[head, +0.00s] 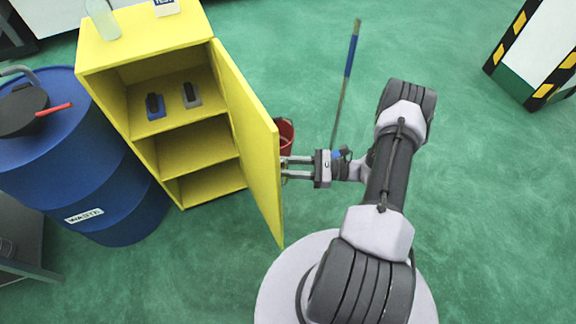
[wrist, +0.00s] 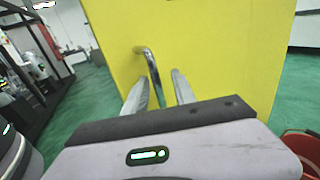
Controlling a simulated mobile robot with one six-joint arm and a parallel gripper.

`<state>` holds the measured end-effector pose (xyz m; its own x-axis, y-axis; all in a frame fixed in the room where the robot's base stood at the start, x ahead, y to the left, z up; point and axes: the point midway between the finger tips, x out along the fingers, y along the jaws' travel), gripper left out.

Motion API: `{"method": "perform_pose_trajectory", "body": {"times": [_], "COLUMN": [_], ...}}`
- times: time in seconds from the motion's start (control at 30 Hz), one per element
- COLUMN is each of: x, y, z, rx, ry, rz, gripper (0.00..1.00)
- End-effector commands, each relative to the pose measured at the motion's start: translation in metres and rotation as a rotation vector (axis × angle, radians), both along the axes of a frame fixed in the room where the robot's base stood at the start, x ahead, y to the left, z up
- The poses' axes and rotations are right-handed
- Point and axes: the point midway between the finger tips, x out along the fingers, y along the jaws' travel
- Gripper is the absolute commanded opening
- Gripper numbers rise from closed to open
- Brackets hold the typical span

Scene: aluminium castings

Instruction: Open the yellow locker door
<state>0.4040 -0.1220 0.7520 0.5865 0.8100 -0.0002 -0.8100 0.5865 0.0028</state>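The yellow locker (head: 160,55) stands at the upper left of the head view. Its door (head: 252,140) is swung wide open and its inside shows. My gripper (head: 284,167) is at the outer face of the door, to its right. In the wrist view the door (wrist: 225,45) fills the middle, with a bent metal handle (wrist: 151,68) on it. My gripper's two fingers (wrist: 160,90) are apart, with the handle between them and a gap to the right finger. The handle's lower end is hidden behind my gripper's body.
A blue waste barrel (head: 110,185) stands left of the locker, with a dark pan on top. A red bucket (head: 286,135) and a blue-handled pole (head: 350,60) are behind my gripper. Small blue and grey items sit on the upper shelf.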

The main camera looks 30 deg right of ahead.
Motion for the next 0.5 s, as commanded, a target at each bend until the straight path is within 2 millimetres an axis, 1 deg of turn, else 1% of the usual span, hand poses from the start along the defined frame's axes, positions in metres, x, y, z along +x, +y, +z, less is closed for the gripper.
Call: {"method": "perform_pose_trajectory", "body": {"times": [0.27,0.33,0.43,0.5], "x": [0.0,-0.002,-0.009,-0.019], "y": [0.0,-0.003,-0.014,-0.027], "z": [0.0,0.0,0.001,0.002], "rx": [-0.001,-0.001,-0.001,-0.001], "ry": [-0.001,-0.001,-0.002,0.0], "rz": [-0.001,-0.002,-0.004,-0.006], "gripper": [0.32,0.32,0.32,0.32]}}
